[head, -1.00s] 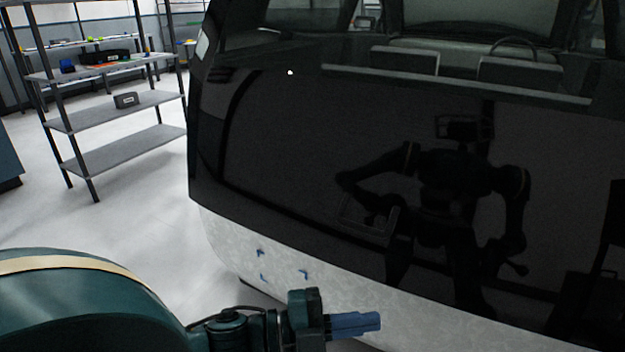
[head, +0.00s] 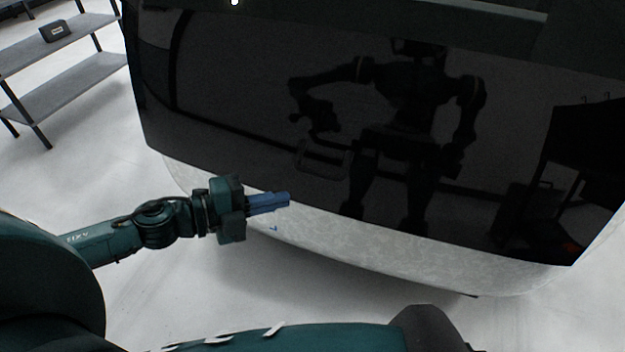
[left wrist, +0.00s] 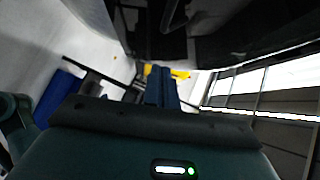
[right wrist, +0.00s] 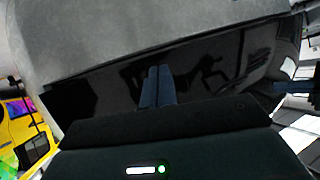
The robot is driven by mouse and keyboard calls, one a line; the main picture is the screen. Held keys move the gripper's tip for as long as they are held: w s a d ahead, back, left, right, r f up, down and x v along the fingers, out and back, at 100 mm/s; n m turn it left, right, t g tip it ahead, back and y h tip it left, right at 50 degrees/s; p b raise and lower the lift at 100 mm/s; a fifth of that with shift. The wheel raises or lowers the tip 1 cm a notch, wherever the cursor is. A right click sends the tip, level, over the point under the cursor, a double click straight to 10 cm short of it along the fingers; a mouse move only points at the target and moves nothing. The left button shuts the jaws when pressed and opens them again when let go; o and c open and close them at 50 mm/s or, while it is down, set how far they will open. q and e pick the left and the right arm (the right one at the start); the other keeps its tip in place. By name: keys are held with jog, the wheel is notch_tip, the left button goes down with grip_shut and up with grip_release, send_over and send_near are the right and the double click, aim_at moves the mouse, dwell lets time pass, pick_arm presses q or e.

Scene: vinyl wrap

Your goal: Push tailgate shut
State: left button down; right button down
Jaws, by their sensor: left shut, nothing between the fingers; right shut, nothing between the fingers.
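The tailgate (head: 400,130) is a large glossy black panel that fills the upper middle of the head view and mirrors my body. Contact cannot be made out. The right gripper is outside the head view; its shut, empty fingers (right wrist: 158,84) show in the right wrist view, with a dark reflecting panel (right wrist: 205,75) beyond them.
A grey shelf rack (head: 70,85) with a small dark box (head: 55,32) stands at the upper left. The pale floor (head: 270,300) is clear around the vehicle's rear. A yellow thing with a bright screen (right wrist: 22,120) shows left in the right wrist view.

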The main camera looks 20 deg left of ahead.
pick_arm(q)
jog(key=x, duration=0.2)
jog(key=w+a+p+x, duration=0.1)
jog(key=x, duration=0.5)
jog(key=shift+w+f+p, duration=0.2)
jog(key=shift+w+p, duration=0.15)
jog(key=shift+w+f, duration=0.15)
jog(key=shift+w, duration=0.35)
pick_arm(e)
jog(key=shift+s+d+r, duration=0.1)
jog(key=shift+r, duration=0.25)
jog(key=shift+r, duration=0.1)
